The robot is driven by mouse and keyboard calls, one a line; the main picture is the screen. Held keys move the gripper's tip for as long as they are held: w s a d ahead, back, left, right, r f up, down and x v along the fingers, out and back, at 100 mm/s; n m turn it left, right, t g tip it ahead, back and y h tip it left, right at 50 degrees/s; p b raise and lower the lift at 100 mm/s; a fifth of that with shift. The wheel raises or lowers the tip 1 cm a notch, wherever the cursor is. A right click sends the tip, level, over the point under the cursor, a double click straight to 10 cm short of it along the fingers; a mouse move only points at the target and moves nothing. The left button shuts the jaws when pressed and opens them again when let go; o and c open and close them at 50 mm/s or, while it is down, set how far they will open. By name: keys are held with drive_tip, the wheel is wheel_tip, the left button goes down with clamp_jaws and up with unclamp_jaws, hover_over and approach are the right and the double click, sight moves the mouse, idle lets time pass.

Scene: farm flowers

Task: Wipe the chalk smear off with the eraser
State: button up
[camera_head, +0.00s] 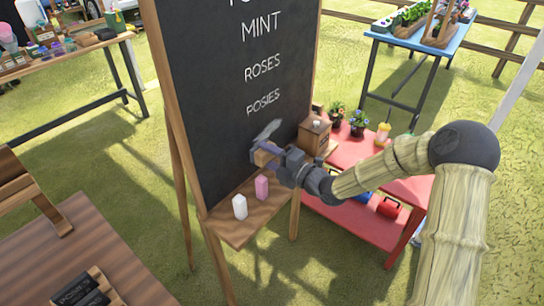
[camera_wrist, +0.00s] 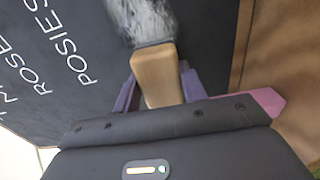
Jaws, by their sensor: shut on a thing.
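The wooden-backed eraser (camera_wrist: 157,75) is held between the two purple fingers of my gripper (camera_wrist: 158,92) in the wrist view. In the head view, the eraser (camera_head: 262,158) shows as a small tan piece at the end of my gripper (camera_head: 268,161), low in front of the chalkboard (camera_head: 215,110). The chalk smear (camera_wrist: 143,18) is a streaky grey-white patch just beyond the eraser's dark far edge. It also shows in the head view (camera_head: 268,130), below the word POSIES. I cannot tell whether the eraser touches the board.
A red table (camera_head: 345,215) with potted flowers stands behind my arm. A brown table (camera_head: 100,245) is at the lower left.

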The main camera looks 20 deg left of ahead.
sight(269, 134)
drive_tip(key=shift+b+x, duration=0.5)
drive_tip(key=shift+x, duration=0.45)
idle(0.7)
drive_tip(key=w, duration=0.1)
drive_tip(key=w+d, duration=0.1)
drive_tip(key=w, duration=0.1)
drive_tip(key=shift+w+d+b, duration=0.15)
drive_tip(key=shift+d+b, duration=0.15)
drive_tip(key=shift+d, duration=0.05)
idle(0.4)
drive_tip(key=shift+w+d, duration=0.25)
drive_tip(key=shift+w, duration=0.6)
drive_tip(key=shift+w+d, duration=0.25)
drive_tip(key=shift+w, duration=0.6)
drive_tip(key=shift+w+d, duration=0.15)
drive_tip(key=shift+w, duration=0.1)
drive_tip(key=shift+w+d+b, duration=0.15)
drive_tip(key=shift+w+d, duration=0.15)
drive_tip(key=shift+w, duration=0.35)
drive_tip(key=shift+w+d+b, duration=0.15)
drive_tip(key=shift+w+d, duration=0.15)
drive_tip(key=shift+w, duration=0.4)
